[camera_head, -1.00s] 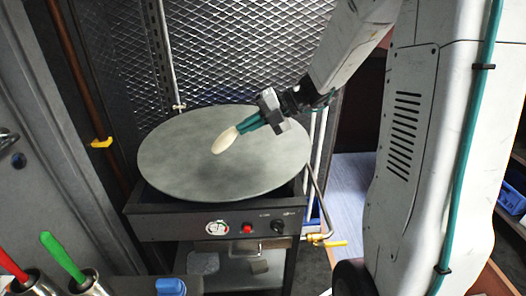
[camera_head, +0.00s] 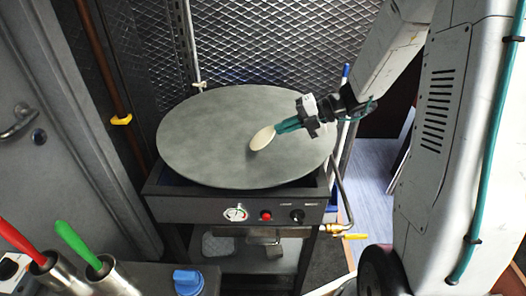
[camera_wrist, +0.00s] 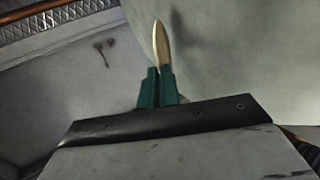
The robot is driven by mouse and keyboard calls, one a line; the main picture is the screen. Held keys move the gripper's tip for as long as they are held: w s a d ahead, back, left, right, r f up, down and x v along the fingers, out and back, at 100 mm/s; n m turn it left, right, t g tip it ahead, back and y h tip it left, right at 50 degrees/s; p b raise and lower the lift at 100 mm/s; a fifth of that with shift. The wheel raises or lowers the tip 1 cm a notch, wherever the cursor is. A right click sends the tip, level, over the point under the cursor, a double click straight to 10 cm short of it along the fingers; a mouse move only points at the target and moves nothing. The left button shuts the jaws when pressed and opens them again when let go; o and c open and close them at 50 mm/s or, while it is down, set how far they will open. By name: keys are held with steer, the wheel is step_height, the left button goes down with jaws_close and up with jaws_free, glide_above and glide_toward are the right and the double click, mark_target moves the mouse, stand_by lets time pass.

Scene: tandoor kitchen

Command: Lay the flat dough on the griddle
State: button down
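The griddle (camera_head: 205,140) is a large round grey plate on a dark burner stand. My gripper (camera_head: 281,129) reaches over its right half from the right, with teal fingers. The fingers are closed on the edge of the flat dough (camera_head: 262,138), a small pale oval. The dough is tilted over the griddle with a dark shadow by its lower edge; I cannot tell whether it touches the plate. In the wrist view the dough (camera_wrist: 160,45) shows nearly edge-on beyond the teal fingertips (camera_wrist: 157,80), pinched between them.
The stand's front panel has a gauge (camera_head: 236,213), a red button (camera_head: 266,215) and a black knob (camera_head: 297,215). A yellow-handled gas pipe (camera_head: 350,236) is at its right. Mesh panels (camera_head: 280,40) stand behind. Red- and green-handled tools (camera_head: 80,245) stand at the lower left.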

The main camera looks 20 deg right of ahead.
steer(key=shift+f, duration=1.05)
steer(key=c, duration=1.8)
jaws_free()
steer(key=v, duration=0.8)
